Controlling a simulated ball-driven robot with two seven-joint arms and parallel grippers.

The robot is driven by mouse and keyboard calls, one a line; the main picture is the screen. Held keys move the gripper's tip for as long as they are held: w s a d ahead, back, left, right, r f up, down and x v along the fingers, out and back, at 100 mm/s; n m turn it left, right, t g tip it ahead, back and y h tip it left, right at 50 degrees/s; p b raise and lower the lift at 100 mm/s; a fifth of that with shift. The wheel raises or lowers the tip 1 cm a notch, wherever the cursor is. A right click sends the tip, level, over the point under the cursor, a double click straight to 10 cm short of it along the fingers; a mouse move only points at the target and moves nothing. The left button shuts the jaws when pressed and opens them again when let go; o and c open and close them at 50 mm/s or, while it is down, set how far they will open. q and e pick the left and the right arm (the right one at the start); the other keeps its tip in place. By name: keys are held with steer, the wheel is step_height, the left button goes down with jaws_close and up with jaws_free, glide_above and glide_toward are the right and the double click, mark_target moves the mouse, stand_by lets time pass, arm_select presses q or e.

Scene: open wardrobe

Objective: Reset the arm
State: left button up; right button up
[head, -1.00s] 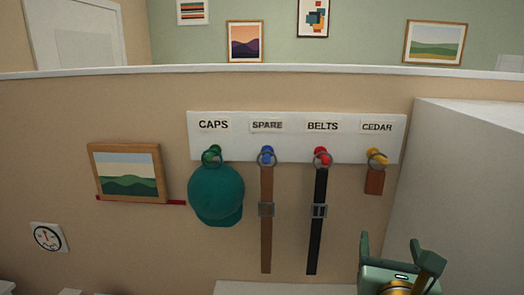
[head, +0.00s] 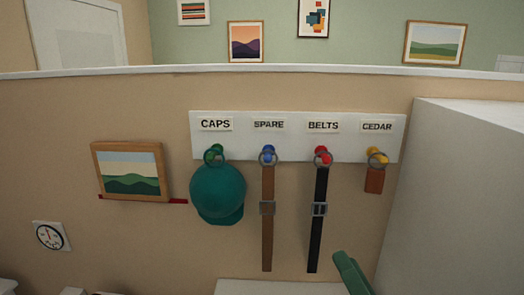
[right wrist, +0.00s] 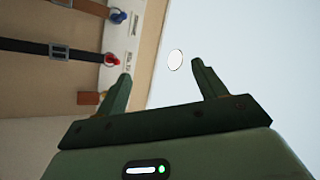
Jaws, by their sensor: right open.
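My right gripper shows in the right wrist view (right wrist: 160,90) with its two green fingers apart and nothing between them. In the head view only one green finger (head: 351,273) shows at the bottom edge, below and right of the black belt (head: 317,235); the rest of the gripper is out of frame. The black belt hangs by its ring from the red peg under BELTS. A brown belt (head: 267,235) hangs from the blue peg under SPARE. A teal cap (head: 217,192) hangs from the green peg under CAPS. A cedar block (head: 374,181) hangs from the yellow peg. My left gripper is not in view.
The white peg board (head: 245,149) is on the beige wall. A white side panel (head: 455,200) stands at the right, and a pale surface (head: 280,287) lies below the belts. A framed landscape (head: 131,171) and a round dial (head: 50,236) are at the left.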

steer(key=s+d+f+n+g+h, duration=0.25)
steer(key=f+n+g, duration=0.25)
steer(key=f, duration=0.5)
steer(key=s+d+f+n+g+h, duration=0.1)
steer(key=f+n+g+h, duration=0.3)
steer(key=f, duration=0.5)
steer(key=s+d+f+n+g+h, duration=0.2)
steer(key=s+d+f+g+h, duration=0.15)
steer(key=d, duration=0.25)
steer(key=s+d+f+n+g+h, duration=0.2)
steer(key=s+d+f+h, duration=0.25)
steer(key=d, duration=0.25)
steer(key=s+a+f+g+y+b, duration=0.1)
steer(key=s+a+f+y+b, duration=0.1)
steer(key=f, duration=1.2)
steer(key=s+a+f+g+y+b, duration=0.2)
steer(key=a+f, duration=0.1)
steer(key=f, duration=1.2)
steer(key=s+f+m+g+y+b, duration=0.1)
steer(key=s+f+m+g+b, duration=0.1)
steer(key=s+f, duration=1.8)
steer(key=shift+d+f+m+g+b, duration=0.2)
steer(key=shift+m+g+b, duration=0.15)
steer(key=shift+m+b, duration=0.6)
